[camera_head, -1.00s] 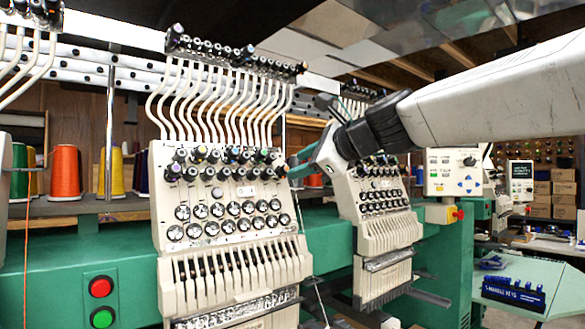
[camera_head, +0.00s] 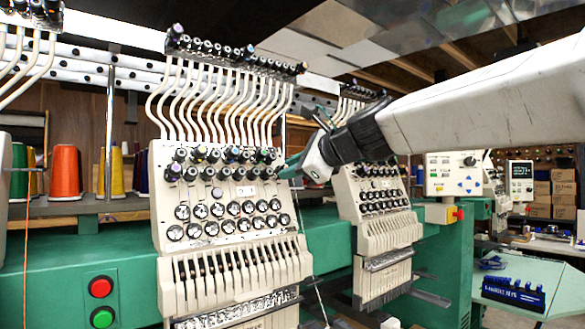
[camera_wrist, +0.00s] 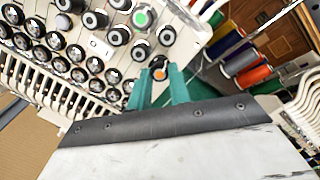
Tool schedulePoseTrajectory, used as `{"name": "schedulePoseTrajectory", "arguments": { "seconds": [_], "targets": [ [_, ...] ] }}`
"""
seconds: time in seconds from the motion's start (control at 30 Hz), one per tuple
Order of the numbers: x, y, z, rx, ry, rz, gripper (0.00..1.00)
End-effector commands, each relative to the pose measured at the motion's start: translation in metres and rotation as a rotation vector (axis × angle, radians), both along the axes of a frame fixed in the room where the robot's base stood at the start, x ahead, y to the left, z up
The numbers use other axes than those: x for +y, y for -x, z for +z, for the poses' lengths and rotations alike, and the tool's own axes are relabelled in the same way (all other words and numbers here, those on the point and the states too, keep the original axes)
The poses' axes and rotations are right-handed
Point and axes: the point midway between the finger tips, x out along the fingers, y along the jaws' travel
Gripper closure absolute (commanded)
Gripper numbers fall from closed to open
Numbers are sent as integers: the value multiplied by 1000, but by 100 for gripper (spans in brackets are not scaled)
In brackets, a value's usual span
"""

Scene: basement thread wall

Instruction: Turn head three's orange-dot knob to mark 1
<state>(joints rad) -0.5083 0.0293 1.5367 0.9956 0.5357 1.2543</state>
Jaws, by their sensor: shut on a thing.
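The nearer cream machine head (camera_head: 228,240) carries two rows of dark tension knobs near its top. The number on its small white plate is too small to read. In the wrist view, the orange-dot knob (camera_wrist: 160,74) sits between the teal fingertips of my gripper (camera_wrist: 158,78). My gripper is shut on this knob, at the end of a row by the head's edge. In the head view, my gripper (camera_head: 288,169) reaches this head's right edge from the right, and its fingers hide the knob. The knob's marks cannot be read.
A green-dot knob (camera_wrist: 142,17) and other knobs sit close beside my fingers. A second machine head (camera_head: 382,215) stands just right of my gripper, below my arm. Thread cones (camera_head: 65,172) stand behind on a shelf. A control panel (camera_head: 453,174) is farther right.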

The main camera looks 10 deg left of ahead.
Motion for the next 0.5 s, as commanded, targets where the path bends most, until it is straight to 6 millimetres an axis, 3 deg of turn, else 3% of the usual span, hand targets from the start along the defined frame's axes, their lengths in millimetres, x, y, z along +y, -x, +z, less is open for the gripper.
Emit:
{"name": "schedulePoseTrajectory", "arguments": {
  "seconds": [0.5],
  "targets": [
    [-1, -1, 1, -218, 186, 110, 100]
  ]
}}
